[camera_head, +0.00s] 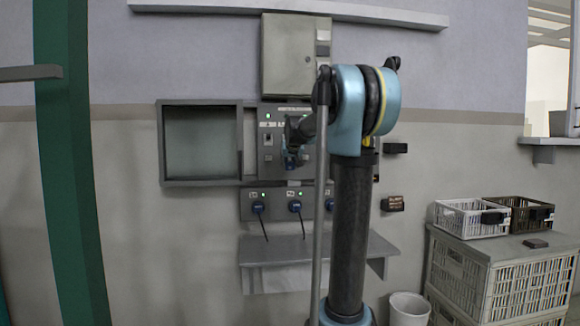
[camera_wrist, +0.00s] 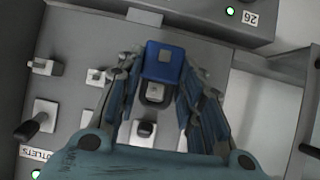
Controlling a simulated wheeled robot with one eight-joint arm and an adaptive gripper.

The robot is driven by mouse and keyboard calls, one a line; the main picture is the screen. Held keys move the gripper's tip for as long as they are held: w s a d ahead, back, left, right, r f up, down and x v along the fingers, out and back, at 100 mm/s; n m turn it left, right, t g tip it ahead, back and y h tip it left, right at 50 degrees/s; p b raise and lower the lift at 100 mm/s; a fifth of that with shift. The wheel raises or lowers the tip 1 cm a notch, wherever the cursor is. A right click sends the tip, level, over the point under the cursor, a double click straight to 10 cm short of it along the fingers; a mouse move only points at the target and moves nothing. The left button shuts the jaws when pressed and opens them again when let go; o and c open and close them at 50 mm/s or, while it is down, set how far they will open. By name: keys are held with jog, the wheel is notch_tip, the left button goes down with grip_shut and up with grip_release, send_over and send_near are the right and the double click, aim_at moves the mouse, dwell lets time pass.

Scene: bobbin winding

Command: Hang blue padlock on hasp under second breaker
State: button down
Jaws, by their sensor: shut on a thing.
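The blue padlock (camera_wrist: 165,60) is between the fingertips of my gripper (camera_wrist: 160,75) in the wrist view, and my gripper is shut on it. Its grey shackle (camera_wrist: 155,92) shows beside the body, toward a breaker switch with a dark toggle (camera_wrist: 145,130). I cannot tell whether the shackle passes through a hasp; the padlock and fingers cover that spot. In the head view my gripper (camera_head: 298,145) is at the breaker panel (camera_head: 268,152), partly behind my arm, with a blue patch at its end.
Pale fittings (camera_wrist: 97,77) and a black-tipped lever (camera_wrist: 32,125) are on the panel beside the fingers. Blue plugs (camera_head: 295,206) with cables sit below the panel, above a grey shelf (camera_head: 275,249). An open cabinet door (camera_head: 200,145) is at left. Crates (camera_head: 470,215) stand at right.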

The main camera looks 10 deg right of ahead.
jog(key=shift+w, duration=3.15)
jog(key=shift+f, duration=0.45)
dwell(1.0)
jog(key=c, duration=1)
grip_release()
jog(key=v, duration=1.1)
jog(key=s+f+g, duration=0.4)
jog(key=s+f, duration=1.7)
jog(key=s, duration=0.4)
jog(key=s+f+g, duration=0.5)
jog(key=s+f, duration=1.6)
jog(key=s, duration=0.4)
jog(key=shift+d+f+y, duration=0.25)
jog(key=shift+d+y, duration=0.05)
jog(key=shift+s, duration=0.15)
